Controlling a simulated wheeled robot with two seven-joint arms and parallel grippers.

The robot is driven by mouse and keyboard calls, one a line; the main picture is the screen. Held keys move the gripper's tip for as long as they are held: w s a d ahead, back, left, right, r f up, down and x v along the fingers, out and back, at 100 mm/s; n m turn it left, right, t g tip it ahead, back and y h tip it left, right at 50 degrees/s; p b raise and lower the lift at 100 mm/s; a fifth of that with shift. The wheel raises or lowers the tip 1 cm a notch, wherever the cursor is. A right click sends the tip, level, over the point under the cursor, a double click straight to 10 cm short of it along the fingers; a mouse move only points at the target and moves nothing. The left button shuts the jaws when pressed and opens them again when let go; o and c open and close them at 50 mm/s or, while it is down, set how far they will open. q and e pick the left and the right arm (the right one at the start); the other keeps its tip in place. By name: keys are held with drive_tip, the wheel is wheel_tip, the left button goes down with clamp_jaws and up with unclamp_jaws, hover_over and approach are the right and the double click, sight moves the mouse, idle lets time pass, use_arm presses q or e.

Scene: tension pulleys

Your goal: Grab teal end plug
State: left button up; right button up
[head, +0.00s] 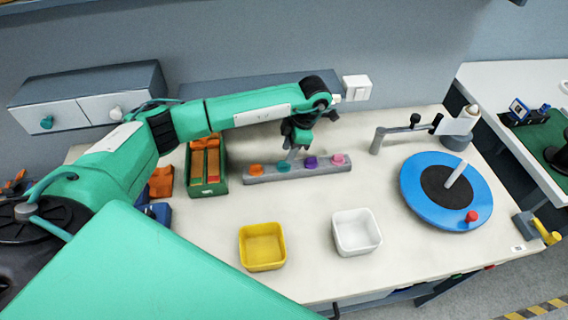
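The teal end plug (283,169) sits in a grey rack (262,178) on the table, between an orange plug (256,170) and a purple plug (311,162). A pink plug (338,159) is at the rack's right end. My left gripper (291,154) points down just above and behind the teal plug. Its fingers are small and dark here, and I cannot tell whether they are open. The teal plug shows in the rack and does not look lifted. My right gripper is out of view.
A yellow bin (262,246) and a white bin (356,231) stand in front of the rack. A green box with orange parts (220,180) is left of it. A blue turntable (470,212) is at the right. Bare table lies between the rack and bins.

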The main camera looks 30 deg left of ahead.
use_arm(q)
drive_tip(key=p+x, duration=0.2)
drive_tip(key=x, duration=0.2)
drive_tip(key=shift+f, duration=0.4)
clamp_jaws()
drive_tip(key=shift+r, duration=0.5)
wheel_tip(320, 180, up, 9)
drive_tip(key=b, duration=0.3)
wheel_tip(320, 180, up, 10)
hover_over(283, 161)
drive_tip(key=shift+w+d+b, duration=0.15)
drive_tip(key=shift+d+b, duration=0.15)
drive_tip(key=shift+b, duration=0.1)
